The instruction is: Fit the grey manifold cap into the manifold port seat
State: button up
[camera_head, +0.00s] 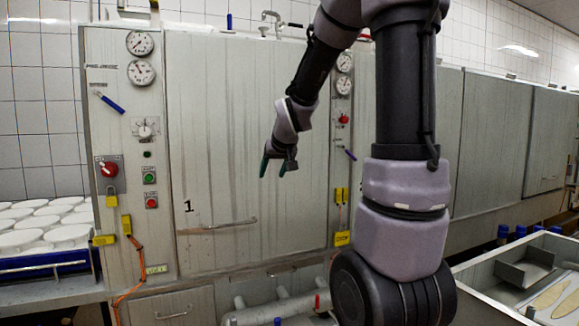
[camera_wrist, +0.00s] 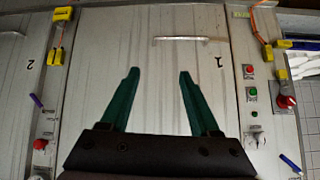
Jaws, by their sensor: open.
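My gripper (camera_head: 273,168) hangs in front of the cabinet door marked 1, open and empty. In the wrist view its two green fingers (camera_wrist: 158,74) are spread apart with nothing between them. A pale grey pipe manifold (camera_head: 277,309) with short upright stubs shows at the bottom edge of the head view, below my gripper and partly cut off. I cannot tell a separate grey cap or the port seat there. Neither shows in the wrist view.
The cabinet door (camera_head: 240,120) has a handle (camera_head: 217,226). A control panel (camera_head: 130,170) with gauges and buttons stands left of it. White moulds (camera_head: 45,225) fill a blue tray at the far left. A metal sink or bin (camera_head: 490,283) stands at the lower right.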

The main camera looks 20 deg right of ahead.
jog(key=s+a+r+m+g+y, duration=0.1)
jog(key=s+a+r, duration=0.1)
jog(key=s, duration=1)
jog(key=s+a+r+m+g+y, duration=0.1)
jog(key=s+a+r, duration=0.2)
jog(key=s, duration=1)
jog(key=shift+a+r+m+y, duration=0.2)
jog(key=shift+a+m+y, duration=0.1)
jog(key=shift+m, duration=0.1)
jog(key=shift+w+d, duration=0.1)
